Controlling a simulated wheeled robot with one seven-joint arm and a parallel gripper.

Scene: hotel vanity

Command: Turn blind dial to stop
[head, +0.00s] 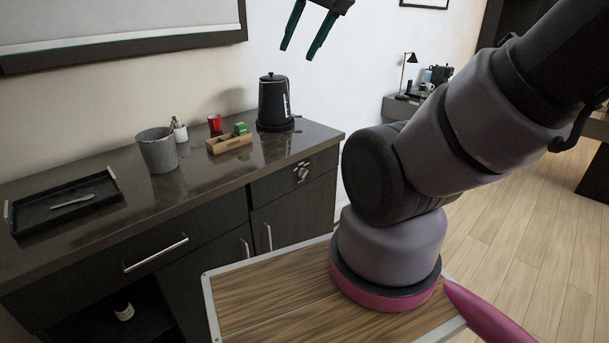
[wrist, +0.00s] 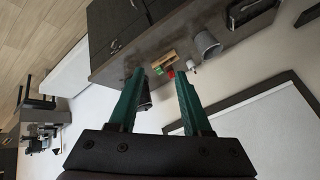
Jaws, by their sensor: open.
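A small silvery dial-like fitting (head: 302,171) sits on the dark front of the vanity, near its right end. It is too small to tell its turned position; in the wrist view it is a faint spot on the dark front (wrist: 115,45). My gripper (head: 298,53) is open and empty, high in front of the pale wall and well apart from the fitting. Its two green fingers (wrist: 159,74) show spread in the wrist view. A pale framed panel (head: 110,25), perhaps the blind, hangs on the wall at the upper left.
On the vanity top (head: 75,225) stand a black kettle (head: 273,103), a wooden caddy (head: 230,145), a red cup (head: 215,124), a white bottle (head: 179,130), a grey bin (head: 157,151) and a black tray (head: 25,222). Wooden floor (head: 535,210) lies open at the right.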

